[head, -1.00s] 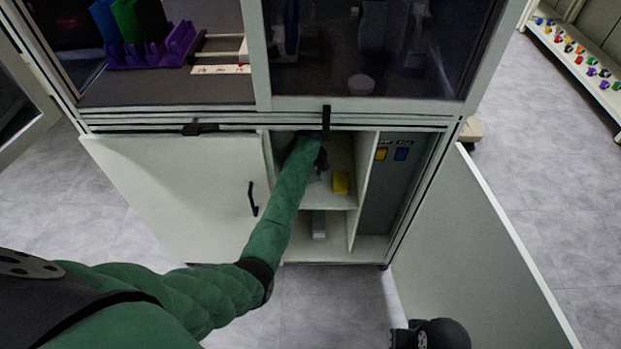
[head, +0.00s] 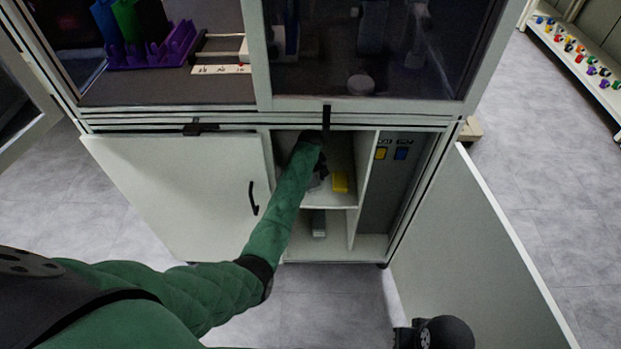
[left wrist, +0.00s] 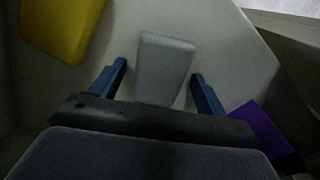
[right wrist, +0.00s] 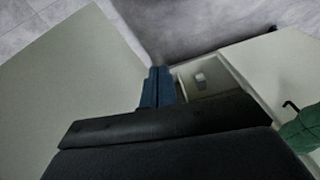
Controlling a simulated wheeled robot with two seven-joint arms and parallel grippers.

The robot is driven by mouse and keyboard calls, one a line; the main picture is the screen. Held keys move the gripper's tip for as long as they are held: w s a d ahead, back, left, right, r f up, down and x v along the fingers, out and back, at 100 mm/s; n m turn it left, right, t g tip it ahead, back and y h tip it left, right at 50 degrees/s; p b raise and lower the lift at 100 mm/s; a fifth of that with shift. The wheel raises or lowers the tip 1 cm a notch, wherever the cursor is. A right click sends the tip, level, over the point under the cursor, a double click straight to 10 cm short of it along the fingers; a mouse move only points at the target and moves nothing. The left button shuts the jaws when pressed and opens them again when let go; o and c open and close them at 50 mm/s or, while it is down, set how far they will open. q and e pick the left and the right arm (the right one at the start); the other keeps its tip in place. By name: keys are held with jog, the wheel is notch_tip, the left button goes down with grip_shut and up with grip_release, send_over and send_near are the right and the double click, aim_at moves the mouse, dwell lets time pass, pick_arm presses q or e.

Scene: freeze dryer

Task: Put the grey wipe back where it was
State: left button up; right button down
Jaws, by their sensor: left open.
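The grey wipe (left wrist: 165,68) is a pale grey block lying on the pale shelf surface in the left wrist view. My left gripper (left wrist: 160,82) is open, with one blue finger on each side of the wipe and visible gaps between. In the head view my left gripper (head: 318,174) reaches into the upper compartment of the cabinet, and my arm hides much of the wipe there. Another grey block (head: 319,224) sits in the lower compartment. My right gripper (right wrist: 158,88) has its blue fingers together, with nothing seen between them.
A purple thing (left wrist: 262,130) shows at lower right in the left wrist view.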

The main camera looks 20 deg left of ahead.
pick_arm(q)
jog(key=shift+r, duration=0.1)
notch_tip(320, 180, up, 12)
jog(key=b, duration=0.1)
jog(key=s+d+f+m+t, duration=0.1)
jog(key=s+d+f+m, duration=0.15)
jog(key=s, duration=1.05)
jog(key=s+d+f+m, duration=0.1)
jog(key=s+f+m, duration=0.25)
jog(key=s, duration=0.95)
jog(key=s+d+r+m, duration=0.2)
jog(key=s+r, duration=0.2)
jog(key=s, duration=0.8)
jog(key=s+d+r+m+t+h, duration=0.1)
jog(key=s+d+r, duration=0.2)
jog(key=s, duration=0.9)
jog(key=shift+d+r+m+h, duration=0.3)
jog(key=shift+r+m, duration=0.1)
jog(key=shift+r, duration=0.15)
pick_arm(e)
jog(key=shift+w+a+f, duration=0.3)
jog(key=shift+a+f, duration=0.3)
jog(key=shift+f, duration=0.2)
pick_arm(q)
jog(key=shift+s, duration=0.1)
pick_arm(e)
jog(key=shift+a+t, duration=0.15)
jog(key=shift+t, duration=0.15)
